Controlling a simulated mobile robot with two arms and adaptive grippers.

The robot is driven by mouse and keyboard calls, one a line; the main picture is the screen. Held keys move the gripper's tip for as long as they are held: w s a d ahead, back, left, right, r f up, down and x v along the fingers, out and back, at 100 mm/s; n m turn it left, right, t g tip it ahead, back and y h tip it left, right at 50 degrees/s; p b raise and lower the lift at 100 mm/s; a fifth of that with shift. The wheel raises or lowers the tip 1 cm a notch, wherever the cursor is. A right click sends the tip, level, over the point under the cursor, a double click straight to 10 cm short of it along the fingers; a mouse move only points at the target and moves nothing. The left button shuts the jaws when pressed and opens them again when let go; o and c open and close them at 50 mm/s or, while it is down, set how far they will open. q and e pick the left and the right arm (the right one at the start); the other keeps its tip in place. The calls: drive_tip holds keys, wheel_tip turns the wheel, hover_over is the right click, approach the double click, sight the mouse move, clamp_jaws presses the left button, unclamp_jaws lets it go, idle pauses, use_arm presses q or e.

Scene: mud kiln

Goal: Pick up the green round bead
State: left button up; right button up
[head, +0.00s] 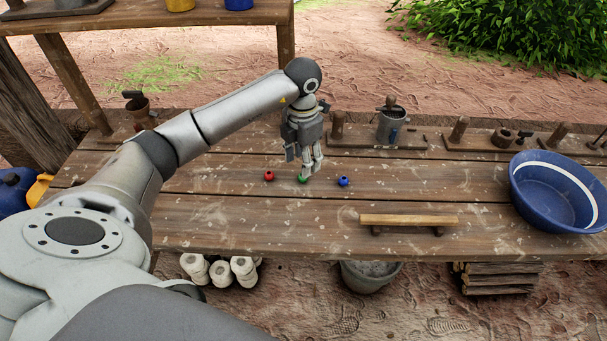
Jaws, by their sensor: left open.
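The green round bead (303,179) lies on the wooden table (250,210), between a red bead (269,176) on its left and a blue bead (343,181) on its right. My left gripper (303,166) points down just above and behind the green bead. It is open, with one finger to the left and the others close to the bead. I cannot tell whether a finger touches the bead. My right gripper is not in view.
A low wooden stand (408,220) sits at the table's front. A blue basin (556,193) stands at the right end. A metal cup (391,127) and wooden tools line the back edge. The table between the beads and the basin is mostly clear.

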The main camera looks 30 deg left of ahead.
use_arm(q)
drive_tip(key=shift+f, duration=0.35)
drive_tip(key=shift+w+f, duration=0.15)
drive_tip(key=shift+f, duration=0.2)
wheel_tip(320, 180, down, 4)
drive_tip(key=shift+a+f+p, duration=0.1)
drive_tip(key=shift+f+p, duration=0.05)
drive_tip(key=shift+p, duration=0.6)
drive_tip(key=shift+f, duration=0.15)
drive_tip(key=shift+w, duration=0.1)
drive_tip(key=shift+c, duration=1)
drive_tip(key=c, duration=0.5)
drive_tip(key=shift+c, duration=0.9)
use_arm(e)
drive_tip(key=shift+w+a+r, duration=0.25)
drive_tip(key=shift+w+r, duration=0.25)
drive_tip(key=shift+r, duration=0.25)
